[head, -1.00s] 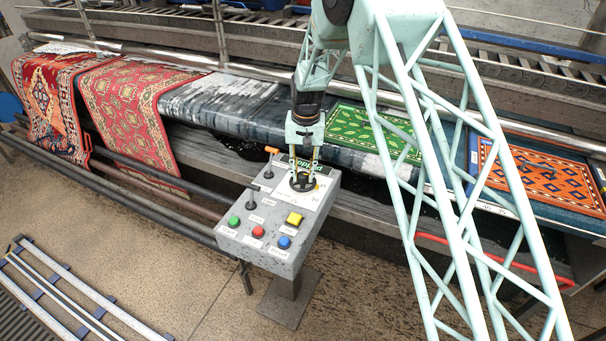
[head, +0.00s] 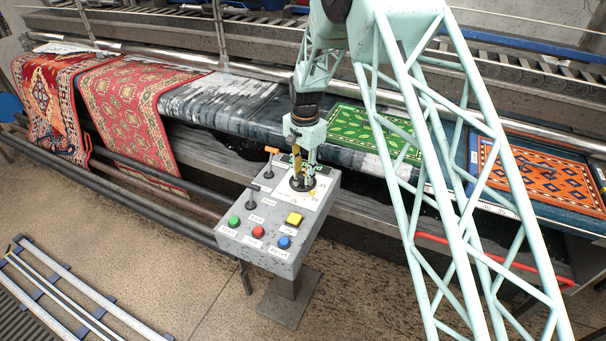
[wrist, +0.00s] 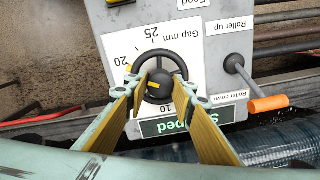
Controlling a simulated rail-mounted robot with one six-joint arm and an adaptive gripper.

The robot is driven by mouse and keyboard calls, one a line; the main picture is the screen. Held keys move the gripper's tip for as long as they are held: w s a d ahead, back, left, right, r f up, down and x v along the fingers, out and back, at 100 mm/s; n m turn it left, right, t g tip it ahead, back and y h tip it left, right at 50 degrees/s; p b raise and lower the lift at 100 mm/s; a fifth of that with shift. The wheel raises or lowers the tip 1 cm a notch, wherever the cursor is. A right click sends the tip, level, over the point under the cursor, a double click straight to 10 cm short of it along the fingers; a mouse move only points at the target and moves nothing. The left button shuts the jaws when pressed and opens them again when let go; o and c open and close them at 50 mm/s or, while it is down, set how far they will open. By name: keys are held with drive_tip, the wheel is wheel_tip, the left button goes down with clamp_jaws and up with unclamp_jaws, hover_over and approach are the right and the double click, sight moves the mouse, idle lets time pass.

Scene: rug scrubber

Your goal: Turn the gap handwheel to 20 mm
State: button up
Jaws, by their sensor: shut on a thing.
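The black gap handwheel (wrist: 163,61) sits on a white dial plate (wrist: 112,44) marked "Gap mm"; it also shows in the head view (head: 296,187). The dial appears upside down in the wrist view, with 25, 20 and 10 readable. A yellow mark on the wheel's left side lies close to the 20. Another short yellow stripe shows on the dark hub. My gripper (wrist: 159,86) points down at the wheel, its two yellow-padded fingers shut on the hub from both sides. It also shows above the panel in the head view (head: 302,178). The left finger covers the dial between 20 and 10.
An orange-tipped lever (wrist: 268,103) stands beside the dial, and a "Stopped" display (wrist: 180,122) lies behind the wheel. The panel (head: 232,240) also has green, red, blue and yellow buttons. Rugs on the machine bed lie behind it.

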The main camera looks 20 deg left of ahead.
drive_tip(key=shift+m, duration=0.3)
drive_tip(key=o, duration=0.8)
drive_tip(key=shift+o, duration=0.2)
wheel_tip(320, 180, up, 12)
drive_tip(key=shift+d, duration=0.2)
idle(0.5)
idle(0.3)
